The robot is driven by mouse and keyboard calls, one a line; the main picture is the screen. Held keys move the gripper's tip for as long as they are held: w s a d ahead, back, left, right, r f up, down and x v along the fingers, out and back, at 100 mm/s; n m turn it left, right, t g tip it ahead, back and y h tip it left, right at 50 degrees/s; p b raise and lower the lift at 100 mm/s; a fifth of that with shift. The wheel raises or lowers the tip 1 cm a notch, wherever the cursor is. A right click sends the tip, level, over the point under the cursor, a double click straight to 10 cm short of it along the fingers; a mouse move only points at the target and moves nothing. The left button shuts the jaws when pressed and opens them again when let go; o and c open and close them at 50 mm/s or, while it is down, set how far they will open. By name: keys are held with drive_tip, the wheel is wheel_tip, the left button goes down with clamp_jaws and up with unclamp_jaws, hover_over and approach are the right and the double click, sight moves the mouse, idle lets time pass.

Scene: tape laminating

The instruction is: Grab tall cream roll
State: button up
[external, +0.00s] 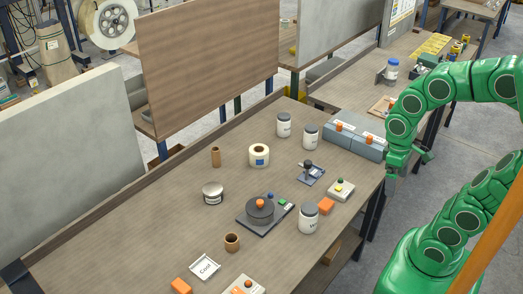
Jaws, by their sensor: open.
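My gripper (407,165) is at the right edge of the bench, at the end of my green arm, beside the grey boxes. It is open and well to the right of the cream roll, not touching it. Its fingers are small in the picture and partly hidden by the arm, and I see nothing held in it.
White jars (284,125) stand behind the roll. Grey boxes (354,140) lie between it and my gripper. A wooden panel (205,60) rises behind the bench.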

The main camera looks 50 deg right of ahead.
drive_tip(key=w+r+n, duration=0.2)
drive_tip(key=w, duration=1.5)
drive_tip(key=n+t, duration=0.2)
drive_tip(key=n, duration=0.3)
hover_over(259, 155)
drive_tip(key=d, duration=0.3)
drive_tip(key=f, duration=1.5)
drive_tip(key=shift+w+a, duration=0.2)
drive_tip(key=shift+w, duration=0.1)
drive_tip(key=shift+w+d+f, duration=0.1)
drive_tip(key=shift+w+f, duration=0.35)
drive_tip(key=shift+w, duration=0.1)
drive_tip(key=shift+w+f, duration=0.15)
drive_tip(key=shift+f, duration=1.75)
drive_tip(key=shift+w+f, duration=0.15)
drive_tip(key=shift+f, duration=1.7)
drive_tip(key=c, duration=0.9)
